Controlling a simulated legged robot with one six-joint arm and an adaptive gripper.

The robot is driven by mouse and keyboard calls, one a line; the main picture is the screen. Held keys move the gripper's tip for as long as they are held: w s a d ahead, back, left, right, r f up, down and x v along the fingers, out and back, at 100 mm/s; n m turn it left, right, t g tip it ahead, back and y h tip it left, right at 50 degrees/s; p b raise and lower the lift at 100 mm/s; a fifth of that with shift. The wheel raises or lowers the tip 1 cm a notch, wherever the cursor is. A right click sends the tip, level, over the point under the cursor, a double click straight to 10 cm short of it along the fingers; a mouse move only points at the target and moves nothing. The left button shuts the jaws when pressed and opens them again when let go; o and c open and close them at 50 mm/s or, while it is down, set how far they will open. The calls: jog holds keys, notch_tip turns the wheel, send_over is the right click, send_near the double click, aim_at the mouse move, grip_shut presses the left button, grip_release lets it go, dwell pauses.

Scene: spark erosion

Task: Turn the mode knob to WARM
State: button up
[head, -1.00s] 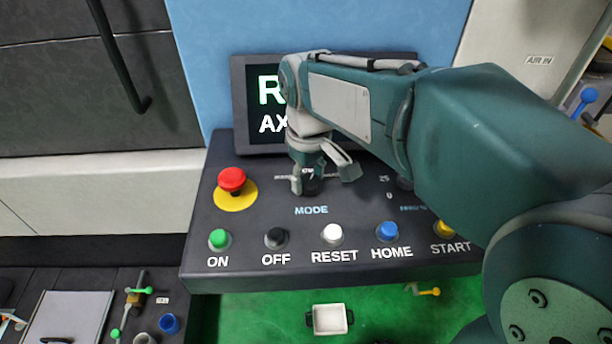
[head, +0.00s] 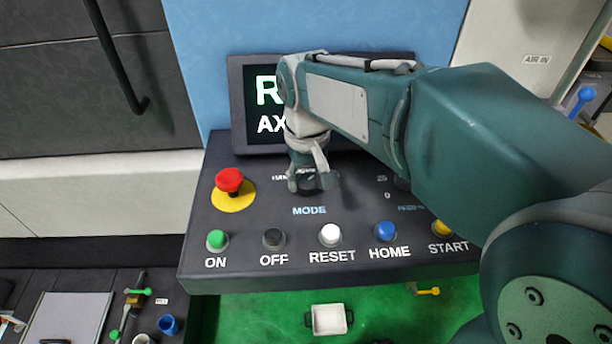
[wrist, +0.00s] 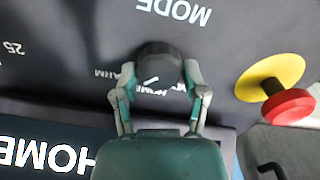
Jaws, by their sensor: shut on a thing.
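The black mode knob (head: 313,184) sits on the dark control panel above the printed MODE label (head: 309,211). It also shows in the wrist view (wrist: 158,63), upside down, between my fingertips. Its white pointer line slants toward the lower left there, between the HOME label (wrist: 158,92) and a partly hidden label ending in ARM (wrist: 112,74). A third label to the right is mostly covered by a finger. My gripper (head: 312,180) is shut on the knob, one finger on each side; it also shows in the wrist view (wrist: 160,78).
A red mushroom button (head: 229,180) on a yellow disc lies left of the knob. A row of buttons, including the white RESET button (head: 330,235), runs along the panel's front. A display (head: 238,105) stands behind, partly hidden by my arm.

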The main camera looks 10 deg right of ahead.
aim_at(307, 179)
jog(key=shift+s+f, duration=0.1)
jog(key=o, duration=1.2)
jog(key=shift+c, duration=0.2)
jog(key=shift+r, duration=0.5)
notch_tip(307, 179, up, 11)
